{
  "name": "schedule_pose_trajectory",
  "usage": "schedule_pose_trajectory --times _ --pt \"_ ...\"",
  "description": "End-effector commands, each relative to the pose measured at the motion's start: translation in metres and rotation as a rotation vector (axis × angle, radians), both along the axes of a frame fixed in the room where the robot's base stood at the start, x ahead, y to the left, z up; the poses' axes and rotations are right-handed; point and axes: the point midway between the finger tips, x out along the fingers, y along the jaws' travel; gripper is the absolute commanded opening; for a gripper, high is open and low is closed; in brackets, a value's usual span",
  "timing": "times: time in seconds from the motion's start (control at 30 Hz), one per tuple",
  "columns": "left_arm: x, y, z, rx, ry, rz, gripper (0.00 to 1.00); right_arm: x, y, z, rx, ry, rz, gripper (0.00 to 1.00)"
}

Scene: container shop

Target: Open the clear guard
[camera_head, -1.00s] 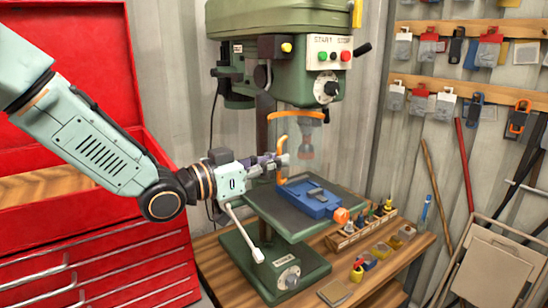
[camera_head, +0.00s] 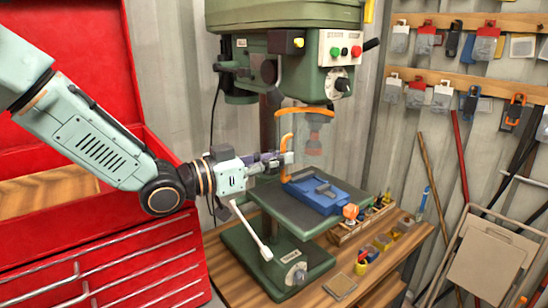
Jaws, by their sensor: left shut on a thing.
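The clear guard (camera_head: 315,146) hangs around the chuck of the green drill press, with an orange rim at its top and an orange handle (camera_head: 286,152) at its left side. The guard looks closed around the chuck. My left gripper (camera_head: 286,159) comes in from the left and is shut on the orange handle, above the drill table. The fingertips are small here and partly overlap the handle. My right gripper is not in view.
A blue vise (camera_head: 318,196) with an orange knob lies on the drill table (camera_head: 283,208) below the guard. A wooden rack (camera_head: 362,222) and small bins stand on the bench at right. A red tool chest (camera_head: 140,262) is at left.

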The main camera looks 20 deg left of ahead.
Motion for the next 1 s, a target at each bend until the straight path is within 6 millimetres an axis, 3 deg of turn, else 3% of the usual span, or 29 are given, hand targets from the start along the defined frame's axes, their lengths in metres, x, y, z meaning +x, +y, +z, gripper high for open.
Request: schedule_pose_trajectory --times 0.03,0.27,0.3,0.43,1.0 --pt "0.0053 0.0048 0.0075 -0.007 -0.016 0.015 0.0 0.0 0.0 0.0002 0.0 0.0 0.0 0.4" --pt "0.0053 0.0052 0.0073 -0.006 -0.015 0.015 0.0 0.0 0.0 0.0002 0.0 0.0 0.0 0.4" --pt "0.0053 0.0054 0.0073 -0.007 -0.015 0.015 0.09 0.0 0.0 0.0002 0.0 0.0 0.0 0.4" --pt "0.005 0.0055 0.006 -0.005 -0.012 0.013 0.18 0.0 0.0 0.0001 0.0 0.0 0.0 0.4" --pt "0.0034 0.0051 0.002 0.0 -0.004 0.008 0.18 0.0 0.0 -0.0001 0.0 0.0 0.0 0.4"
